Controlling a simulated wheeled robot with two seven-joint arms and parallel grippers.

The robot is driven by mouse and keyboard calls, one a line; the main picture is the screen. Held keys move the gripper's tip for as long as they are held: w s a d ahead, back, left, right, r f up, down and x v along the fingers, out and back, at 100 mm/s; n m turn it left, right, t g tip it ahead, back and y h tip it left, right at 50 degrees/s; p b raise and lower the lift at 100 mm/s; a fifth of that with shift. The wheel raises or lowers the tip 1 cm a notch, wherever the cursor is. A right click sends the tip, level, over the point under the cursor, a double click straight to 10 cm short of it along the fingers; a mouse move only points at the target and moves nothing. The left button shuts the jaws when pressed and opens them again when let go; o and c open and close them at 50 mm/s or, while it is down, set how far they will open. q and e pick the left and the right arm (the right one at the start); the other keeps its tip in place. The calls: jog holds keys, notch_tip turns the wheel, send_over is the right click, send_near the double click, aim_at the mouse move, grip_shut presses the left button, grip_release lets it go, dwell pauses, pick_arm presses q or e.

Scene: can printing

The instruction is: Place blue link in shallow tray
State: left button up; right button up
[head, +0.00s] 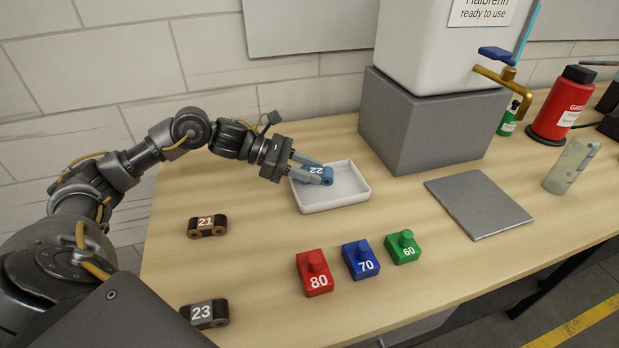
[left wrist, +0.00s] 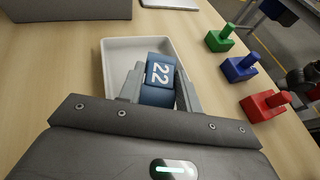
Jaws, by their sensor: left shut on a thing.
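The blue link (head: 318,174), marked 22, is between the fingers of my left gripper (head: 309,170), which is shut on it. It also shows in the left wrist view (left wrist: 159,76). The shallow tray (head: 350,195) is white and rectangular and stands on the table. The link is over the tray's left part in the head view. I cannot tell whether it touches the tray floor. In the left wrist view the tray (left wrist: 117,64) lies around and beyond the link. My right gripper is not in view.
A brown link 21 (head: 207,227) and a dark link 23 (head: 205,313) lie at left. Red (head: 315,273), blue (head: 360,260) and green (head: 402,247) knobbed blocks stand in front of the tray. A grey block (head: 430,125) stands behind it, and a grey plate (head: 478,204) lies at right.

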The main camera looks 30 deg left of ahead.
pick_arm(q)
jog(key=shift+w+f+p, duration=0.2)
jog(key=shift+f+p, duration=0.3)
jog(key=shift+f, duration=1.1)
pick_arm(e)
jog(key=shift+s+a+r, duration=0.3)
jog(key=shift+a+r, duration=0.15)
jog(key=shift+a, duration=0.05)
pick_arm(q)
jog(key=shift+f, duration=0.15)
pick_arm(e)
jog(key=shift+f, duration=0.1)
pick_arm(q)
jog(key=shift+f, duration=0.1)
jog(key=o, duration=0.6)
jog(key=shift+b, duration=0.35)
jog(key=o, duration=0.5)
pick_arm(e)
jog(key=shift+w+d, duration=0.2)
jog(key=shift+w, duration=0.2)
